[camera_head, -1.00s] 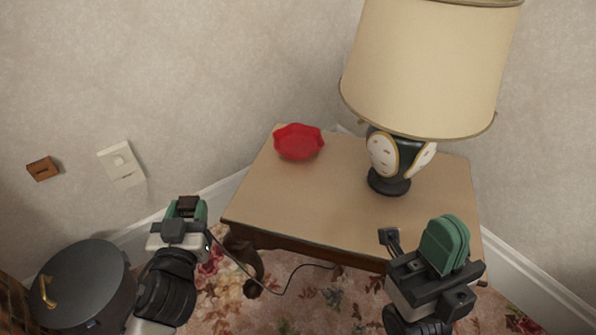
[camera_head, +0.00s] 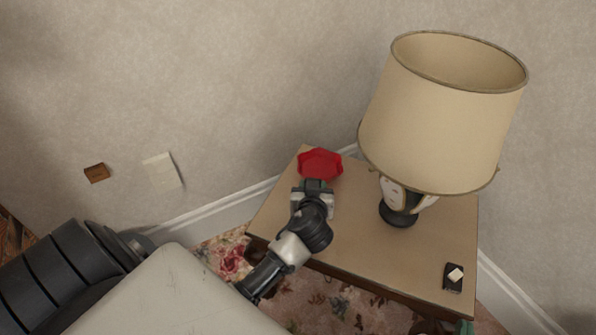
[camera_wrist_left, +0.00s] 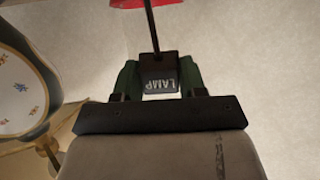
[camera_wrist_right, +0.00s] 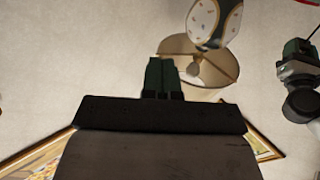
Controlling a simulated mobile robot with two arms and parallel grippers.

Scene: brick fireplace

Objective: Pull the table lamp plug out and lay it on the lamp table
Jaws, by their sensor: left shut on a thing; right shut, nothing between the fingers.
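The plug (camera_wrist_left: 160,76), a dark block marked LAMP, is between the green fingers of my left gripper (camera_wrist_left: 158,82) in the left wrist view. Its cord runs from it toward the red bowl. In the head view my left gripper (camera_head: 316,184) is over the left part of the lamp table (camera_head: 385,262), just in front of the bowl; the plug is hidden there. The table lamp (camera_head: 398,212) stands upright to its right. My right gripper (camera_wrist_right: 160,72) is shut and empty; its green tip (camera_head: 465,327) shows at the head view's bottom edge, by the table's front right.
The red bowl (camera_head: 320,164) sits at the table's back left. A small dark object with a pale square (camera_head: 453,278) lies near the right front. A pale wall plate (camera_head: 162,172) and a brown block (camera_head: 97,173) are on the left wall. The table's front middle looks clear.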

